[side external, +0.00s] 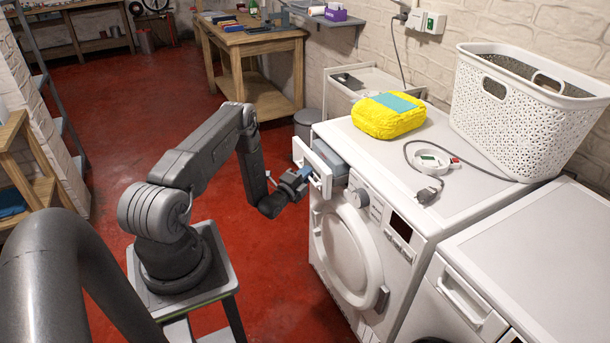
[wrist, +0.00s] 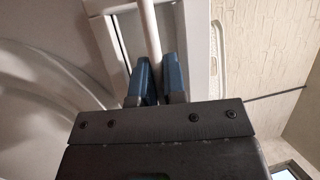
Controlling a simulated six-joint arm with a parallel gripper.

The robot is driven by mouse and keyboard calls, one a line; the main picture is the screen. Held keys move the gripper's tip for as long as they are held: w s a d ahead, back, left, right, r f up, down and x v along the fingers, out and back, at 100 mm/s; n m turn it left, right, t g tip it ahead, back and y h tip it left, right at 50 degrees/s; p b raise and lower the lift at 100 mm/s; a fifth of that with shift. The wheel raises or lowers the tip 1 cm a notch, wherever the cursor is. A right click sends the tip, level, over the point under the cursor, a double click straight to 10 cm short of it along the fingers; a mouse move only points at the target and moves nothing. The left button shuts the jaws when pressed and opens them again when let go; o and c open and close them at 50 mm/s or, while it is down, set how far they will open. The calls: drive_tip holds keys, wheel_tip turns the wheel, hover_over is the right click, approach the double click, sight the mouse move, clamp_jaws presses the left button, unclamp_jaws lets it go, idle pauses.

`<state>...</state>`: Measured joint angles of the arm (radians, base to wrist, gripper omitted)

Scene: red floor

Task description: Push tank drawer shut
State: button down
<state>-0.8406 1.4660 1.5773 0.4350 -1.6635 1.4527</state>
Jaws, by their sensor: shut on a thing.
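The tank drawer (side external: 325,167) is at the upper left of the white dryer's front. It stands pulled out, with its grey tank body (side external: 331,157) showing between the front panel and the machine. My gripper (side external: 302,173) is at the drawer's front panel. In the wrist view, my gripper's blue fingers (wrist: 157,82) are closed on the white bar of the drawer handle (wrist: 149,30). The dryer (side external: 365,215) has its round door shut. The far part of the drawer is hidden inside the machine.
A white basket (side external: 520,120) stands at the back right. Another white machine (side external: 540,270) is beside the dryer. Red floor lies open behind my arm.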

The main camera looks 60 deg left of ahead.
drive_tip(key=w, duration=0.8)
drive_tip(key=shift+w, duration=0.35)
drive_tip(key=c, duration=1.6)
unclamp_jaws()
drive_tip(key=shift+o, duration=0.6)
drive_tip(key=v, duration=1.3)
drive_tip(key=shift+s+d, duration=0.15)
drive_tip(key=shift+s, duration=0.2)
drive_tip(key=shift+f, duration=0.15)
